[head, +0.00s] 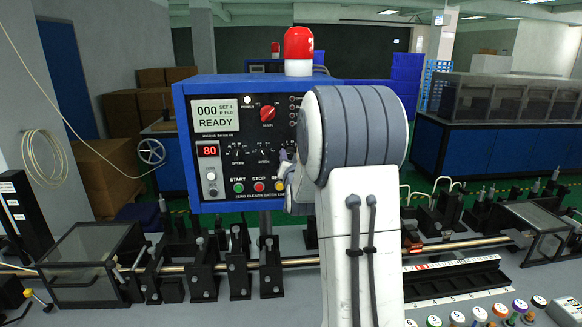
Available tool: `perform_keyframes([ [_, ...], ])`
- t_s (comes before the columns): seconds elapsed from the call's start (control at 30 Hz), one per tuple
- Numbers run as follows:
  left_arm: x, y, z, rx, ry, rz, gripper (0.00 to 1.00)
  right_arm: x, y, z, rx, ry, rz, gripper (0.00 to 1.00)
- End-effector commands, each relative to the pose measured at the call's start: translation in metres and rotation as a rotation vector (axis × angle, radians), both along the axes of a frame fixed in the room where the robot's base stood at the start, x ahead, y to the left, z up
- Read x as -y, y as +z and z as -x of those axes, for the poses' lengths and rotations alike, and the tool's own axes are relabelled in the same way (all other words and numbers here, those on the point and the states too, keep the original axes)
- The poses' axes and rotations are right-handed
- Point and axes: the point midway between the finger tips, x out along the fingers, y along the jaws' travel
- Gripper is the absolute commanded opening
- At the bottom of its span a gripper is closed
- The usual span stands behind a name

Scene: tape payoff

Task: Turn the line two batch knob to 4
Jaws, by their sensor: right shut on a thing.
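The blue control box (185,150) with a black front panel stands in the middle. Two small black knobs (238,153) (263,152) sit in a row on the panel. My right gripper (286,158) is at the right end of this row, shut at the panel where the batch knob would sit. That knob and its pointer are hidden by my gripper and right arm. My left gripper is not in view.
A red main switch (267,114), a red 80 readout (208,150) and green, red and yellow buttons (238,187) are on the panel. A red lamp (298,44) tops the box. Below runs a metal rod (200,266) through black stands. Round coloured caps (480,314) lie front right.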

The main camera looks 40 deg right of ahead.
Motion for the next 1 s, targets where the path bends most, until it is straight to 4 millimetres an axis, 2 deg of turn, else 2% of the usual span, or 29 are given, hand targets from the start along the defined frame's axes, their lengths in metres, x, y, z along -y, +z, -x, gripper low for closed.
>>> perform_keyframes([
  [0.03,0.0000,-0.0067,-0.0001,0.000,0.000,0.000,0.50,-0.0004,-0.0023,0.0000,-0.009,0.000,0.019,0.00],
  [0.2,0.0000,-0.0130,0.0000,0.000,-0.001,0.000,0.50,-0.0002,-0.0011,-0.0002,-0.041,0.001,0.069,0.00],
  [0.73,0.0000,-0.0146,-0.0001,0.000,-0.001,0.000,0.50,-0.0004,0.0007,-0.0003,-0.058,0.001,0.095,0.00],
  [0.77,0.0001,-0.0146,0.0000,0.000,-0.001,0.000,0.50,-0.0004,0.0007,-0.0003,-0.057,0.002,0.095,0.51],
  [0.8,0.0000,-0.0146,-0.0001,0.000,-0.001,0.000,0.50,-0.0004,0.0007,-0.0003,-0.057,0.002,0.095,0.67],
  [0.83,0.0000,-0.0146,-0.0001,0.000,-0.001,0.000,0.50,-0.0004,0.0006,-0.0003,-0.057,0.002,0.095,0.74],
  [1.0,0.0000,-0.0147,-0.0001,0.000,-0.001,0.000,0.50,-0.0002,0.0004,-0.0001,-0.057,0.001,0.093,0.74],
])
